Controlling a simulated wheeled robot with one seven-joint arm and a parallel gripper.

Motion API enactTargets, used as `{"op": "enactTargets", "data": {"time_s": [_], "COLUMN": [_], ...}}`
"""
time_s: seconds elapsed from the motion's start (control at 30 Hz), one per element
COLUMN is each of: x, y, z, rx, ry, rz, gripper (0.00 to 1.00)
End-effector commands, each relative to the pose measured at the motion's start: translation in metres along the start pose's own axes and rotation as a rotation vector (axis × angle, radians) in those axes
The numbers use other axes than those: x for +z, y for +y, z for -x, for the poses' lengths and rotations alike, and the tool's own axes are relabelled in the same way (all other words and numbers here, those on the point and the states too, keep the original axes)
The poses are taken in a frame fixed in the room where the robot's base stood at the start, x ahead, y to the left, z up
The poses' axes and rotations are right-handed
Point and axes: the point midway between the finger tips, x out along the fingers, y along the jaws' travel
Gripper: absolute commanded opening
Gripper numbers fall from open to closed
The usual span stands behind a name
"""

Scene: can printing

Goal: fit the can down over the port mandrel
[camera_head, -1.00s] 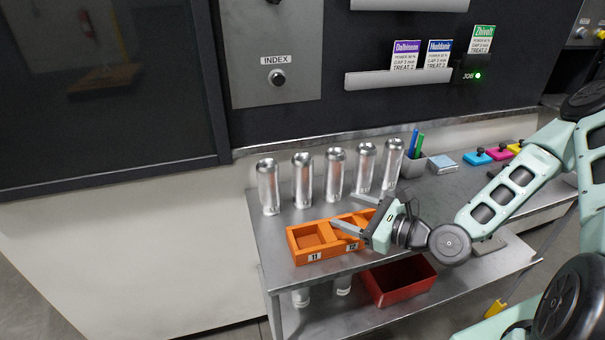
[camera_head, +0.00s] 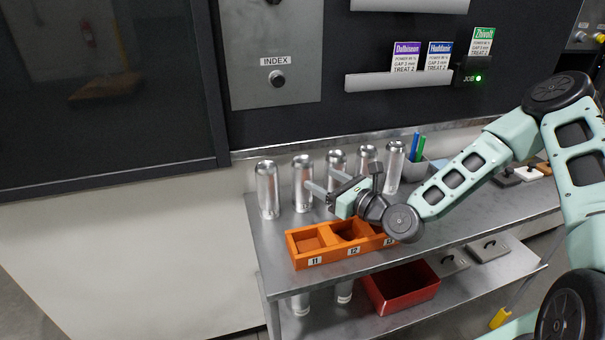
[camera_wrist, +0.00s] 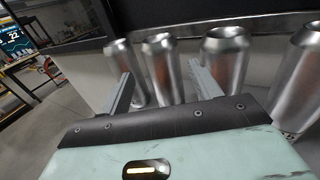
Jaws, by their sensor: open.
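Several silver cans stand upright in a row at the back of the metal table: the leftmost can (camera_head: 267,190), the second (camera_head: 302,195), the third (camera_head: 336,160), the fourth (camera_head: 367,158) and the rightmost (camera_head: 394,168). My gripper (camera_head: 321,179) is open and empty, its fingers pointing left toward the second can. In the wrist view, my gripper (camera_wrist: 161,72) has the second can (camera_wrist: 158,65) showing between its fingertips; whether they touch it I cannot tell. The third can (camera_wrist: 225,62) is just right of the fingers. I cannot make out the port mandrel.
An orange tray (camera_head: 320,260) with compartments labelled 11, 12 and 13 sits at the table front, below my gripper. A red bin (camera_head: 402,286) is on the lower shelf. A pen cup (camera_head: 415,167) stands right of the cans. A dark machine panel (camera_head: 105,85) rises behind.

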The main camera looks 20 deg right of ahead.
Motion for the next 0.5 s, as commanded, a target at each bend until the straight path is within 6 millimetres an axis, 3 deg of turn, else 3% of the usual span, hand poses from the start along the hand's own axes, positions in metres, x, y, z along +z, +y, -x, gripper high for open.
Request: {"op": "enactTargets", "data": {"time_s": [0.23, 0.5], "x": [0.003, 0.005], "y": [0.000, -0.001], "z": [-0.018, -0.056], "rx": [0.001, 0.001], "ry": [0.000, -0.001], "rz": [0.000, 0.001], "gripper": [0.63, 0.63]}}
